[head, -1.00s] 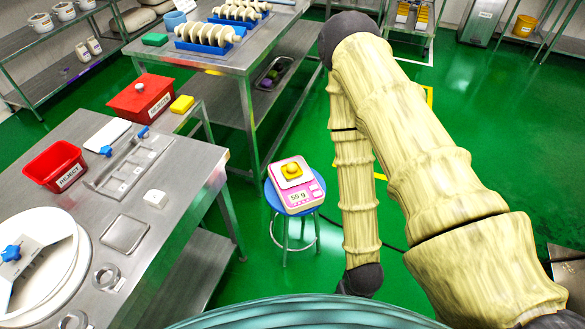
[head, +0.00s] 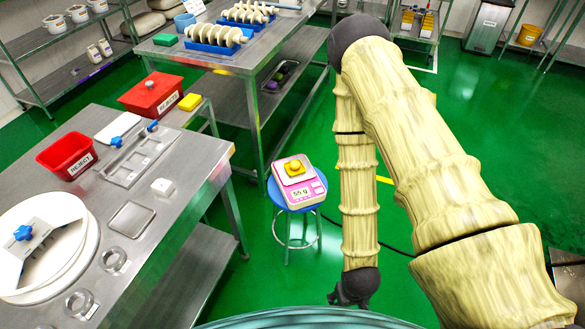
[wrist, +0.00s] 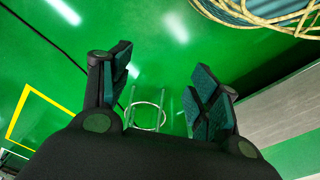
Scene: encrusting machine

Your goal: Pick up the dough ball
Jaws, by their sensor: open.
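A small yellow-orange ball, which looks like the dough ball (head: 295,168), sits on the pan of a pink scale (head: 300,193) that reads 55 g. The scale stands on a blue round stool (head: 277,197). My gripper (head: 350,297) hangs low at the bottom of the head view, to the right of the stool and apart from it. In the wrist view my gripper (wrist: 163,75) has its two fingers spread wide with nothing between them. Stool legs and their ring (wrist: 147,127) show beyond the fingers. The ball and scale are not visible there.
Another steel table (head: 245,62) with blue trays stands behind. Green floor (head: 440,125) is open to the right. A cable crosses it.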

